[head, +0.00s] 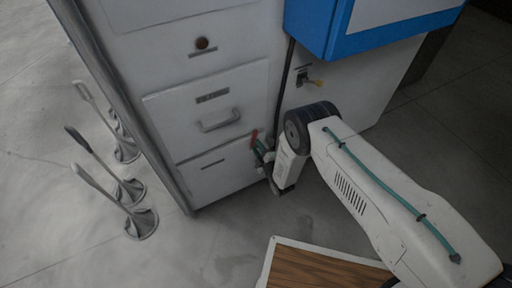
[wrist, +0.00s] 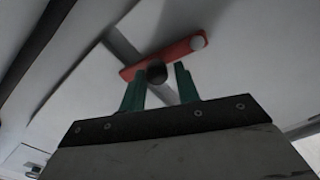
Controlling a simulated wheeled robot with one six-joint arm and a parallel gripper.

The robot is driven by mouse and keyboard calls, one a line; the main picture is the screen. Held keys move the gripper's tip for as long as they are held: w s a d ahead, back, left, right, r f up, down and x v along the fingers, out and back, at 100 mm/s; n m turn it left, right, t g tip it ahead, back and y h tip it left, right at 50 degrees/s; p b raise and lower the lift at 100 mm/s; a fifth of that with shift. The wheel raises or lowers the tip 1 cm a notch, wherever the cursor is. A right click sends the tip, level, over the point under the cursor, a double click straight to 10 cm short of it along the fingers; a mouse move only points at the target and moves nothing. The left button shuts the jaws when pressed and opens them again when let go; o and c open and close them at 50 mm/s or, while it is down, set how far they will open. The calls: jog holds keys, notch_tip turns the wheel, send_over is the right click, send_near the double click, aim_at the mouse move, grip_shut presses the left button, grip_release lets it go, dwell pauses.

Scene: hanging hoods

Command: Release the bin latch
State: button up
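In the head view the red latch (head: 254,138) shows small at the right edge of the white cabinet front, by the lower drawer panel. My gripper (head: 260,150) is right at it. In the wrist view my gripper (wrist: 160,72) has its two green fingers apart, with the knob seen between their tips and gaps on both sides. I cannot tell how deep the knob sits between them.
The white cabinet (head: 225,85) has a drawer handle (head: 220,121) above the latch and a brown knob (head: 202,43) higher up. A blue-edged box (head: 338,30) juts out at upper right. Several lever-like stands (head: 142,222) stand on the left floor. A wooden board (head: 320,268) lies in front.

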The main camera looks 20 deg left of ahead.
jog(key=shift+d, duration=0.2)
jog(key=v, duration=0.7)
jog(key=shift+s+d, duration=0.2)
jog(key=shift+s, duration=0.1)
